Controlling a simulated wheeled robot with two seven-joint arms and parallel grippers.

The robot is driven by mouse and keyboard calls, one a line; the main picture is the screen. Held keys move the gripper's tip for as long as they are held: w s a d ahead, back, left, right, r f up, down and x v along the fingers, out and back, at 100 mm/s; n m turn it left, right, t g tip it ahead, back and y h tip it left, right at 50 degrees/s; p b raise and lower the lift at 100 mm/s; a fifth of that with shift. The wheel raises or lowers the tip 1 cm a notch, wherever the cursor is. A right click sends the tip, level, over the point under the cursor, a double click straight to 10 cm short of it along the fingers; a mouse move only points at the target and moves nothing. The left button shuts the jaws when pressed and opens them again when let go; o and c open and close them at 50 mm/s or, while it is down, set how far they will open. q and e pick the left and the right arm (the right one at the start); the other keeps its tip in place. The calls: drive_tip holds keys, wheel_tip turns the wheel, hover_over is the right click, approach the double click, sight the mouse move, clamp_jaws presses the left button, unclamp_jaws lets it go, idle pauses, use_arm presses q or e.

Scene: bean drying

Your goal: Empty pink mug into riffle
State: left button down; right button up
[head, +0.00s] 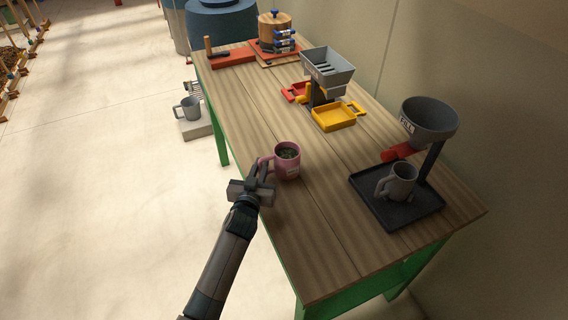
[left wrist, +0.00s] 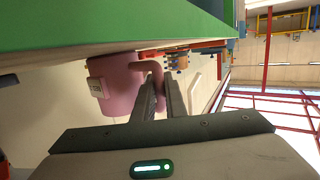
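The pink mug (head: 287,163) is upright at the table's near left edge, with dark contents inside. In the left wrist view the mug (left wrist: 112,84) shows with its handle toward my fingers; the green table edge hides part of it. My left gripper (head: 264,172) has its fingers close together on either side of the mug's handle; in the wrist view the gripper (left wrist: 159,85) looks shut on it. The riffle (head: 328,72) is a grey slotted hopper on a stand farther back, with a red pan (head: 296,92) and a yellow pan (head: 339,117) at its sides. My right gripper is out of view.
A grey funnel (head: 429,118) stands over a black tray (head: 414,215) holding a grey mug (head: 397,182) at the right. A wooden drum device (head: 275,32) and a red tray (head: 232,57) are at the back. Another grey mug (head: 187,108) stands low, left of the table. The table middle is clear.

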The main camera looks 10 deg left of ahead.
use_arm(q)
drive_tip(key=shift+r, duration=0.15)
drive_tip(key=shift+r+p, duration=2.3)
drive_tip(key=shift+r, duration=0.1)
drive_tip(key=shift+s+a+r+b, duration=0.25)
drive_tip(key=shift+s+b, duration=0.15)
drive_tip(key=shift+b, duration=0.2)
drive_tip(key=s+r+b, duration=0.3)
drive_tip(key=s+b, duration=0.1)
drive_tip(key=s, duration=0.3)
drive_tip(key=s+r+b, duration=0.3)
drive_tip(key=s+b, duration=0.2)
drive_tip(key=s, duration=0.3)
drive_tip(key=shift+a+r, duration=0.25)
drive_tip(key=shift+a, duration=0.1)
